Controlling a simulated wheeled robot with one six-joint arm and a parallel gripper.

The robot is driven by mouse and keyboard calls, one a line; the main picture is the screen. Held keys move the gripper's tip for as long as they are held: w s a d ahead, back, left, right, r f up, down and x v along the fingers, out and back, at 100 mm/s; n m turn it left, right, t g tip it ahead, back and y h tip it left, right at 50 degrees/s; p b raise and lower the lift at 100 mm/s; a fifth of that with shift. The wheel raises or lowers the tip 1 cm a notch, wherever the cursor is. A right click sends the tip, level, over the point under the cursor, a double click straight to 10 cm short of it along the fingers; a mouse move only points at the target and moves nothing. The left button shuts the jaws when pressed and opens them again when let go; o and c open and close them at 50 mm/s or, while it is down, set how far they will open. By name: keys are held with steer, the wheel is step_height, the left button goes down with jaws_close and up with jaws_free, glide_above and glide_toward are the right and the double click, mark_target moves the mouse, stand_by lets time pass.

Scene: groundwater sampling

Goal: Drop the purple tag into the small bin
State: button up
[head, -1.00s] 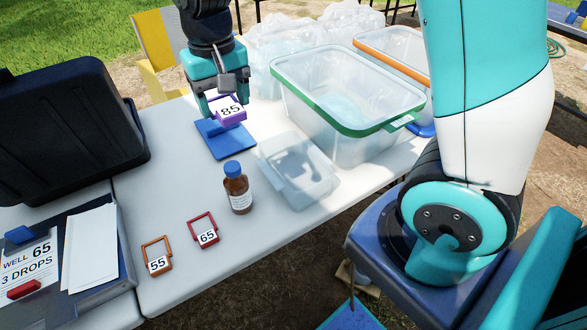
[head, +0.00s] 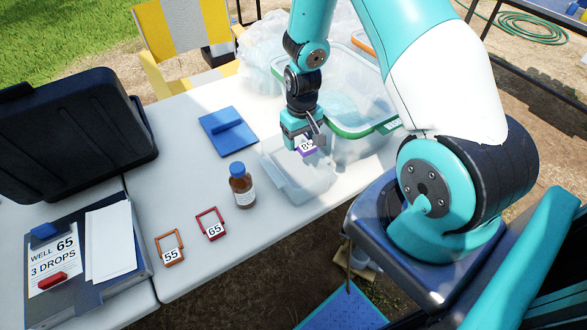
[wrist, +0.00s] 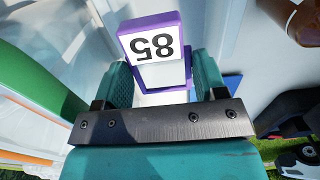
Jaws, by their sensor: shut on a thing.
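The purple tag (head: 307,147), marked 85, is in my gripper (head: 302,140). In the wrist view the tag (wrist: 152,47) sits between the two teal fingers (wrist: 162,85), its number upside down. My gripper is shut on it and holds it over the small clear bin (head: 292,183), near the bin's back right part. How far above the rim it is, I cannot tell. The arm hides part of the bin's back.
The large green-rimmed bin (head: 352,133) stands right behind the small one. A brown bottle (head: 241,187) with a blue cap stands left of it. A blue pad (head: 228,142) lies behind the bottle. Red tag 65 (head: 213,230) and orange tag 55 (head: 171,255) lie in front.

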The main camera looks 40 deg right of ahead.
step_height(320, 180, down, 4)
steer(key=b, duration=0.2)
steer(key=shift+b, duration=0.3)
steer(key=o, duration=1)
steer(key=shift+r, duration=0.1)
step_height(320, 180, up, 17)
steer(key=shift+r+b, duration=0.1)
steer(key=shift+b, duration=0.45)
